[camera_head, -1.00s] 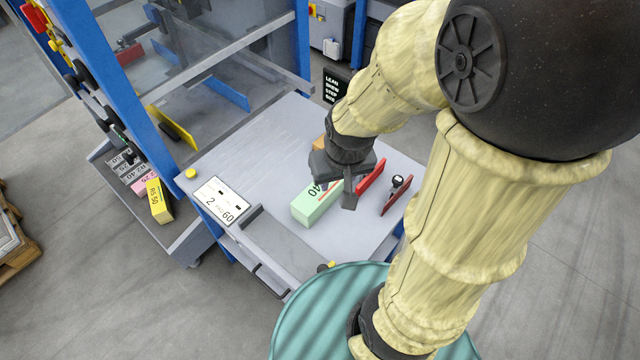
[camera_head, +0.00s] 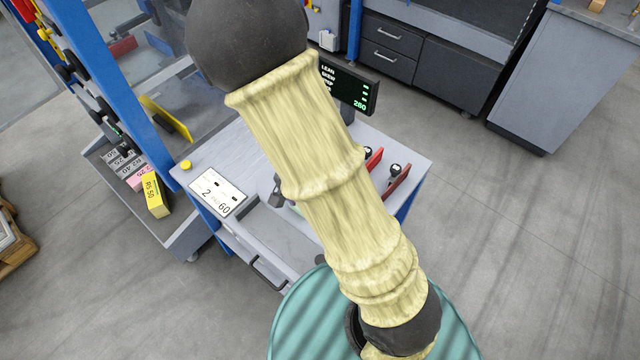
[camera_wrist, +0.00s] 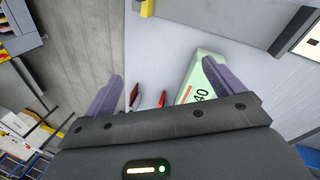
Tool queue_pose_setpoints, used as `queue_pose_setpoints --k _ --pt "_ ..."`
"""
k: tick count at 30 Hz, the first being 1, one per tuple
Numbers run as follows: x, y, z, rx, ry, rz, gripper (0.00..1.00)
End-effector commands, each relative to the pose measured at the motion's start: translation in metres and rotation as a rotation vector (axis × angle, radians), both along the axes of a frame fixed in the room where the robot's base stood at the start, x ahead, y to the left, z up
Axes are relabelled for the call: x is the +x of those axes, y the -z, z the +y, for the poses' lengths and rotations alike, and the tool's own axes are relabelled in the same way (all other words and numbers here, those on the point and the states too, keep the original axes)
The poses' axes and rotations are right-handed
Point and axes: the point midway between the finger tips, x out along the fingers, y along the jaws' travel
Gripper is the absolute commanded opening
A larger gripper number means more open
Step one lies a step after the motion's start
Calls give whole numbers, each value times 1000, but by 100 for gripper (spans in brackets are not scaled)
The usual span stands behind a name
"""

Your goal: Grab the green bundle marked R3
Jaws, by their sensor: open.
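The pale green bundle (camera_wrist: 203,75) lies on the grey table in the wrist view, with a red stripe and "40" on its label; "R3" is not readable. In the head view only a sliver of the bundle (camera_head: 295,209) shows, as my arm covers the rest. My gripper (camera_wrist: 162,72) is open and empty, with its two purple-grey fingers wide apart. The right finger overlaps the bundle in the picture; whether they touch cannot be told. In the head view my gripper is almost wholly hidden behind my arm.
Red upright plates (camera_head: 398,185) stand on the table's right part, beside a screen (camera_head: 345,90). A white card (camera_head: 217,193) lies at the table's left. A side shelf holds a yellow bundle (camera_head: 156,197), a pink bundle (camera_head: 136,181) and grey ones. Blue posts (camera_head: 110,80) bound the left.

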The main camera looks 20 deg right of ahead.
Motion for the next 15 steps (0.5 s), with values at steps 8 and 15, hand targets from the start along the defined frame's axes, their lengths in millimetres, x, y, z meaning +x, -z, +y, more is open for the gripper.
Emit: queue_pose_setpoints --k 8,15 --pt "12 48 10 -322 205 -69 93" --pt "33 59 26 -543 321 -291 93"
